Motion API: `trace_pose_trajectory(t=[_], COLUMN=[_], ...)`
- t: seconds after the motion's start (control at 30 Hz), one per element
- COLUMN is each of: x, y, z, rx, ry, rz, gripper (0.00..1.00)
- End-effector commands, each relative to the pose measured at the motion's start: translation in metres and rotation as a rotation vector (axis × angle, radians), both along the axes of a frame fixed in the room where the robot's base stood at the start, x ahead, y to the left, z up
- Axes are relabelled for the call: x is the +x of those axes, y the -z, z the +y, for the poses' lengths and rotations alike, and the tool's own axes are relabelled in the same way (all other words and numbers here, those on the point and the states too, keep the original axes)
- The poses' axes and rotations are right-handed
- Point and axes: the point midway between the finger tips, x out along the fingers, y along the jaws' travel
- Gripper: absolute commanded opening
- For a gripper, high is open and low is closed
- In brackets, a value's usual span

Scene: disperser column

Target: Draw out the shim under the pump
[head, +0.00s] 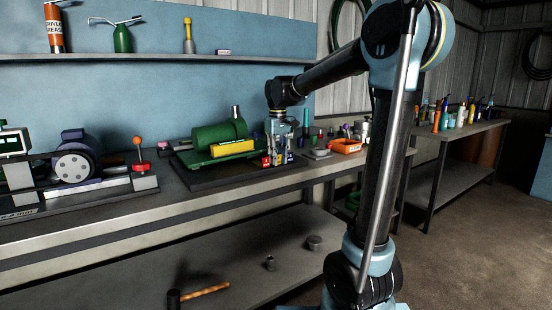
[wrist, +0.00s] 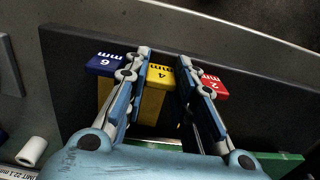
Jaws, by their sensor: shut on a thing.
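The green pump (head: 212,136) lies on a dark plate on the bench in the head view. In the wrist view three shim tabs stick out side by side: a blue one marked 6 mm (wrist: 104,64), a yellow one marked 4 mm (wrist: 157,75) and a red one marked 2 mm (wrist: 213,84). My gripper (wrist: 165,62) has its fingers on either side of the yellow shim and is shut on it. It also shows at the pump's right end in the head view (head: 279,150). The shims' inner ends are hidden.
The blue and red tabs sit close outside my fingers. A hammer (head: 198,293) lies on the lower shelf.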

Motion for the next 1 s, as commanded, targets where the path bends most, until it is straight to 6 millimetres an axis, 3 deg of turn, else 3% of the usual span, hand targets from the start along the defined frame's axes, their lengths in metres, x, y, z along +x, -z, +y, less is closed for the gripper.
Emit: trace_pose_trajectory(t=[0.13,0.17,0.23,0.67,1.0], x=[0.002,0.002,0.002,0.001,0.002], y=[-0.001,-0.001,-0.001,-0.006,-0.060], z=[-0.002,-0.002,-0.002,-0.001,-0.001], rx=[-0.005,-0.005,-0.004,-0.002,-0.002], ry=[0.002,0.002,0.002,0.001,0.001], rz=[-0.003,-0.003,-0.003,-0.002,-0.001], gripper=[0.00,0.31,0.45,0.45,0.45])
